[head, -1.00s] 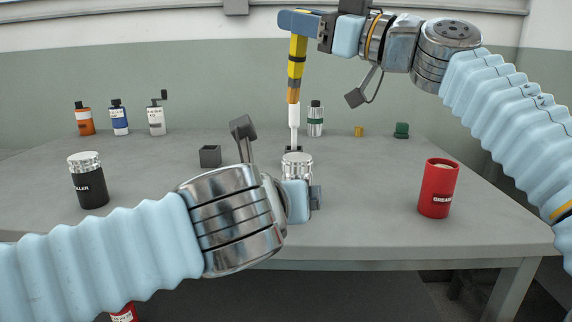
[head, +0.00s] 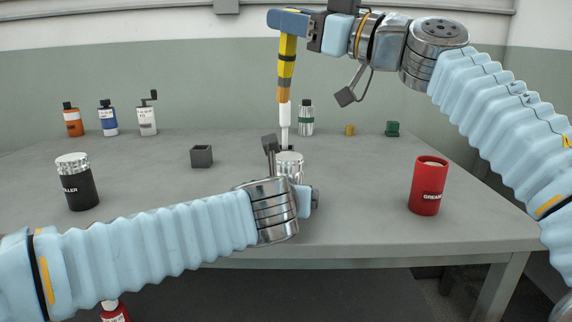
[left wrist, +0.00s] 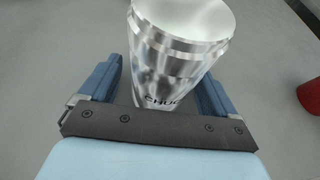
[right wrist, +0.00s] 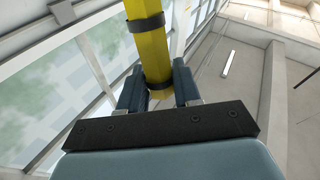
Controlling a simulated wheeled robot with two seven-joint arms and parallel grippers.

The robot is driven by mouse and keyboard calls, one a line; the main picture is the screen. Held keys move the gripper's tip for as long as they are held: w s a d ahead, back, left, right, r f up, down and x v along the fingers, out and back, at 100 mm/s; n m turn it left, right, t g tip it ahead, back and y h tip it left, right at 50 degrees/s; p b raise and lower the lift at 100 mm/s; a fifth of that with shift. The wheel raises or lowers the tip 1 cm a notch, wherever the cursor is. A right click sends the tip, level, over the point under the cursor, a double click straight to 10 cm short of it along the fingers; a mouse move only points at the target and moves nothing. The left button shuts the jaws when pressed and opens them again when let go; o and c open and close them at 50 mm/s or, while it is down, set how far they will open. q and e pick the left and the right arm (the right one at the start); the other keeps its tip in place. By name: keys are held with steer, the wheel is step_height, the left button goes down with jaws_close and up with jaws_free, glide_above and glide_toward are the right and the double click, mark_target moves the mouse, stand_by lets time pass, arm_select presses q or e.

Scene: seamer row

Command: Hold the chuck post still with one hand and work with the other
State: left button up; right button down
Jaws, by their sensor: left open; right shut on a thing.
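The chuck post (head: 288,166) is a shiny silver cylinder on the table, partly hidden in the head view by my left wrist. In the left wrist view the chuck post (left wrist: 180,50) stands between the blue fingers of my left gripper (left wrist: 160,88), which is open around it. My right gripper (head: 288,20) is shut on the yellow top of a long tool (head: 287,62) with dark bands and a white lower part. The tool hangs upright, its thin tip in line with the post's top; I cannot tell whether they touch. The right wrist view shows the yellow shaft (right wrist: 150,50) between the fingers.
A red grease can (head: 427,188) stands right, a black silver-lidded jar (head: 78,185) left. A dark open box (head: 202,157) sits left of the post. Orange (head: 73,121), blue (head: 107,119) and white (head: 147,120) bottles and a silver green-banded bottle (head: 306,118) stand behind.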

mark_target(287, 59)
arm_select(q)
steer(key=c, duration=1.1)
steer(key=shift+c, duration=0.2)
arm_select(e)
step_height(287, 59, down, 8)
steer(key=s+d, duration=0.1)
steer(key=shift+r+m, duration=0.2)
steer(key=shift+m, duration=0.2)
stand_by(0.5)
